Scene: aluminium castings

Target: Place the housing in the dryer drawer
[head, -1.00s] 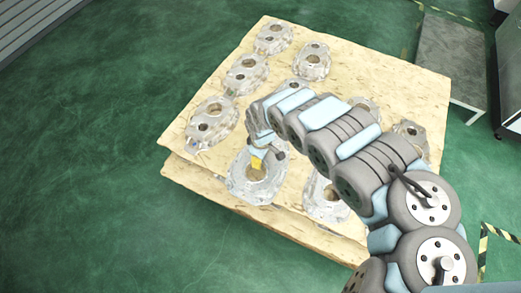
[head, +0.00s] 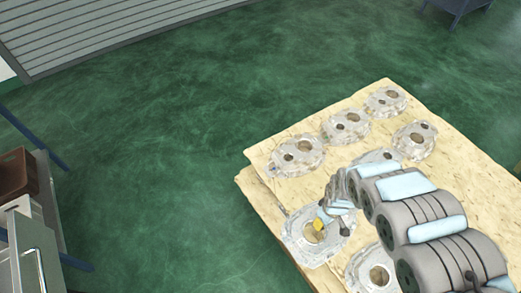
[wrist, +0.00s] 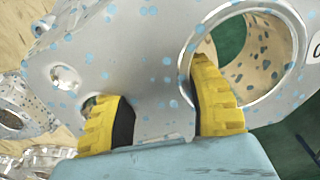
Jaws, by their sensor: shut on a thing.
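The housing (head: 296,232) is a silvery casting with a large round bore. My gripper (head: 321,223) is shut on it by the wall beside the bore, at the near left part of the wooden board. In the wrist view the housing (wrist: 150,50) has blue spots like droplets; one yellow finger of my gripper (wrist: 160,120) reaches into the bore, the other is on the left side. Green floor shows through the bore, so it seems clear of the board there. No dryer drawer can be made out for certain.
Several other castings, such as this one (head: 299,155), lie on the wooden board (head: 262,165). At the left edge stand a grey cabinet with a handle (head: 38,262) and a brown box (head: 14,172). Green floor between is free.

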